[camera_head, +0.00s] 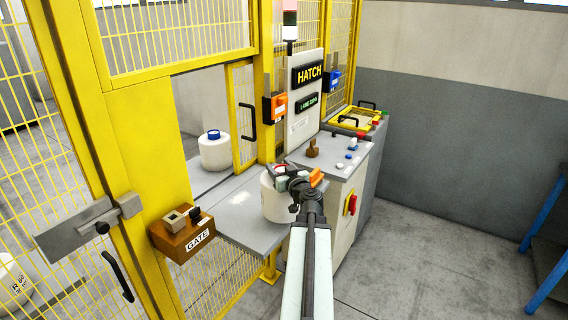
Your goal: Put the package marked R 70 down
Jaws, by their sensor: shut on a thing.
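My gripper (297,182) is shut on a white yarn package (272,207) at the middle of the view. The package is upright, over the right part of the grey hatch shelf (238,212). I cannot tell whether its base touches the shelf. My gripper and arm hide its right side and part of its top, and no R 70 mark is readable on it.
A white package with a blue top (214,152) stands inside the hatch opening. A marked white package (14,284) shows behind the yellow mesh at lower left. A brown GATE box (183,234) sits left of the shelf, and a control console (335,160) stands right.

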